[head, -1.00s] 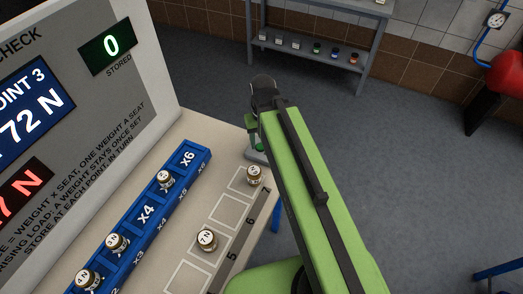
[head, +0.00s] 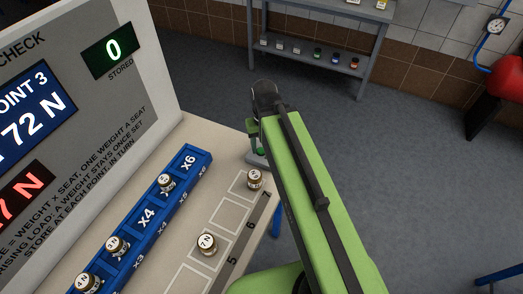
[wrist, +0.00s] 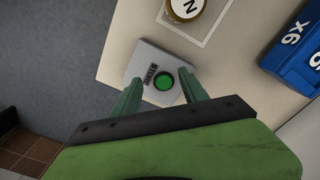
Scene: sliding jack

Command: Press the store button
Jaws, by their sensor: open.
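The store button is a round green button (wrist: 164,82) on a light grey box labelled STORE (wrist: 150,62), in the wrist view. The box sits at the corner of the cream table. My gripper (wrist: 160,88) is open, with one green finger on each side of the button as seen from the wrist. The gap in height between fingers and button cannot be told. In the head view my green arm hides most of the box; a bit of the green button (head: 262,152) shows beside the gripper.
The display panel (head: 60,110) shows 0 stored and POINT 3. A blue rail (head: 150,215) holds several brass weights. More weights stand on the marked table squares, one (head: 254,180) close to the arm. A grey shelf (head: 330,60) stands behind; the floor between is clear.

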